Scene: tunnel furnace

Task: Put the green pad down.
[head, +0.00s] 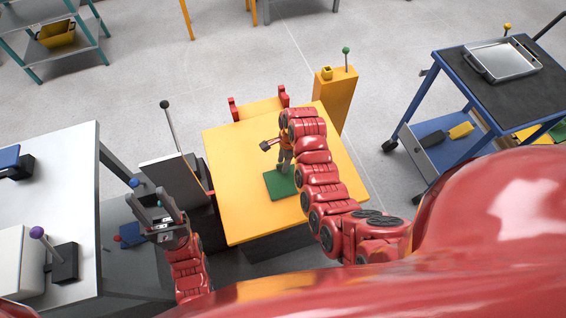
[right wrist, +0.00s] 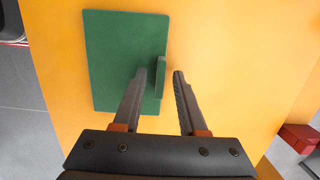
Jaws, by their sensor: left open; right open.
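The green pad (head: 277,187) lies on the yellow table (head: 232,160), apparently flat. In the right wrist view the pad (right wrist: 115,55) has a raised green tab (right wrist: 160,78) near its right edge. My right gripper (head: 285,172) is over the pad. In the right wrist view its open fingers (right wrist: 160,73) stand on either side of the tab, with a gap showing on the right; whether the left finger touches the tab I cannot tell. My left gripper (head: 158,203) is open and empty, left of the yellow table.
A grey panel with a black-knobbed lever (head: 170,115) stands left of the yellow table. A yellow post (head: 336,98) with a green-knobbed lever stands behind it. A white bench (head: 62,175) is at left, a blue cart (head: 485,85) at right. Much of the yellow tabletop is bare.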

